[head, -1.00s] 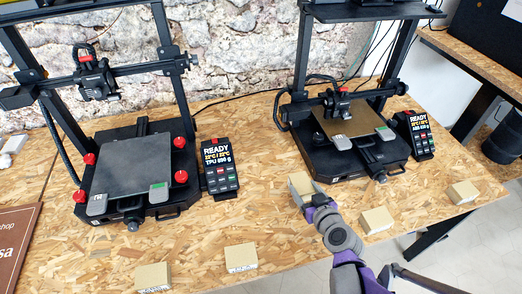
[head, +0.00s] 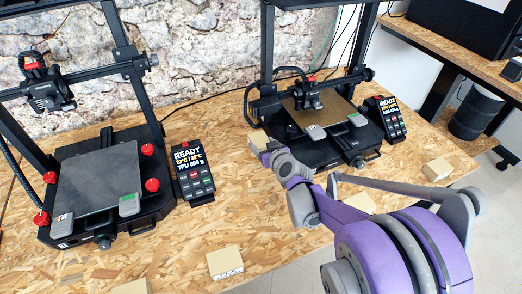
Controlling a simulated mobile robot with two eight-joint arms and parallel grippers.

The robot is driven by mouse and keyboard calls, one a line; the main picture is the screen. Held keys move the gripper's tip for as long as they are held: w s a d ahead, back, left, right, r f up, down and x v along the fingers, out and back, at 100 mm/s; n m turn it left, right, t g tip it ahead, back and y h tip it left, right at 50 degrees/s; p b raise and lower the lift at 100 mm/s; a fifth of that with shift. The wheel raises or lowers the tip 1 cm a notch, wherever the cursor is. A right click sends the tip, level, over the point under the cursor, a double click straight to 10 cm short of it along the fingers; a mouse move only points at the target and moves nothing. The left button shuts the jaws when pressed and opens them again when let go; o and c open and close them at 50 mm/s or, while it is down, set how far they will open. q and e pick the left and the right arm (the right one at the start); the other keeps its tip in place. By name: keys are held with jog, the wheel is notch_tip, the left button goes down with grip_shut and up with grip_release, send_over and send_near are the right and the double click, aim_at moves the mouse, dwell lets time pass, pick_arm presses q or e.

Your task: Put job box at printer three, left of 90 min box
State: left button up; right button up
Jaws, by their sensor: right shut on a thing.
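My right gripper (head: 272,150) is shut on a small tan box (head: 258,140) at the front left corner of the right-hand printer. Gripper and arm hide part of the box; I cannot tell whether it touches the table. Other tan boxes lie along the front of the table: one (head: 225,262) at lower middle, one (head: 133,287) cut by the bottom edge, one (head: 360,203) partly behind my arm, and one (head: 436,169) at the right. Their labels are too small to read. My left gripper is not in view.
The right-hand printer (head: 318,150) has a screen (head: 385,118) beside it. The left-hand printer (head: 100,190) has a READY TPU screen (head: 193,172). Bare chipboard table (head: 228,150) lies between them.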

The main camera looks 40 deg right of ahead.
jog(key=f, duration=0.1)
jog(key=w+f+b, duration=0.1)
jog(key=f, duration=0.1)
jog(key=shift+w+d, duration=0.1)
jog(key=shift+f, duration=0.25)
jog(key=shift+f+b, duration=0.15)
jog(key=shift+b, duration=0.15)
jog(key=o, duration=1.5)
